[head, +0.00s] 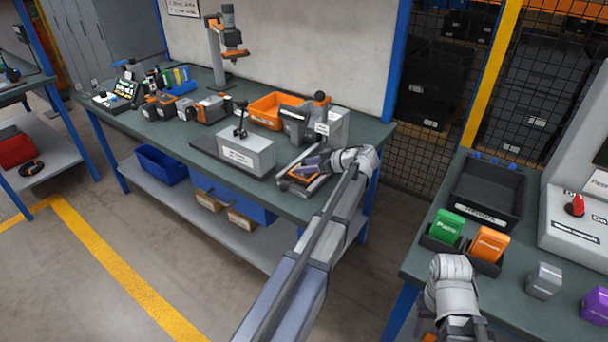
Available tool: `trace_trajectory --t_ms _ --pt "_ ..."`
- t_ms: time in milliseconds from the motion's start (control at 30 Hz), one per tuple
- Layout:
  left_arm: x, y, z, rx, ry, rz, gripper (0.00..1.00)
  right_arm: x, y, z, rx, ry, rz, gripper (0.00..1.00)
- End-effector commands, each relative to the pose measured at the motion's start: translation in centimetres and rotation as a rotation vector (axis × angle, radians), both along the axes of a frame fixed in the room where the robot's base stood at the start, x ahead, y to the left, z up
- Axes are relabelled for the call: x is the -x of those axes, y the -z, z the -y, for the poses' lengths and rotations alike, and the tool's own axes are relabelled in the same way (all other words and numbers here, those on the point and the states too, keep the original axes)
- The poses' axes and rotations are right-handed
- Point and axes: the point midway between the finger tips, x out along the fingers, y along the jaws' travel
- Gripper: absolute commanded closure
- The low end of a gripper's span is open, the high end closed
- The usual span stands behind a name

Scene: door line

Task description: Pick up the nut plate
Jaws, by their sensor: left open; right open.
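I cannot clearly pick out the nut plate; it may be hidden or too small to tell. My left gripper (290,180) is open over the front right part of the long green-topped bench (205,150), just right of a grey block fixture (247,153) with a black lever. Whether anything lies between its fingers is too small to tell. My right gripper (430,338) is at the bottom edge, mostly cut off, in front of the right-hand bench (420,262).
The long bench holds an orange bin (268,108), a grey clamp device (335,125), several orange-black tools and an orange-headed stand (230,40). The right bench holds a black tray (487,190), green (447,226) and orange (489,244) boxes, and a control box (575,232). Floor between benches is open.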

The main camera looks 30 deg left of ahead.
Motion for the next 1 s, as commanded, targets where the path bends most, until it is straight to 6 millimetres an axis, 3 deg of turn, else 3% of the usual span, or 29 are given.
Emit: trace_trajectory --t_ms 133,667,1000 --pt "-0.01 -0.10 0.05 0.000 0.001 0.000 0.40 0.00 -0.10 0.00 0.000 0.000 0.000 0.47" --pt "0.00 -0.09 0.09 0.000 0.001 0.000 1.00 0.00 -0.10 0.00 0.000 0.000 0.000 0.47" --pt "0.00 -0.11 0.09 -0.001 0.001 0.000 1.00 0.00 -0.10 0.00 0.000 0.000 0.000 0.47"
